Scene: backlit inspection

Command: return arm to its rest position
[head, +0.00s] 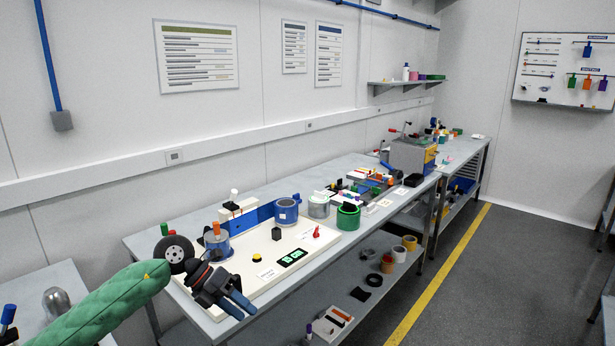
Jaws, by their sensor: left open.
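My left gripper (240,306) is at the near left of the workbench (370,222), over the front corner of a white board (265,285). Its dark body is tilted and its blue-grey fingers point down to the right. The fingers are apart with nothing seen between them. My left arm, in a green quilted sleeve (110,305), comes in from the lower left. Whether the gripper touches the board I cannot tell. My right gripper is not in view.
A lower shelf (335,285) holds rolls and a small tray. Another table (40,285) is at left. The floor (490,285) at right is clear.

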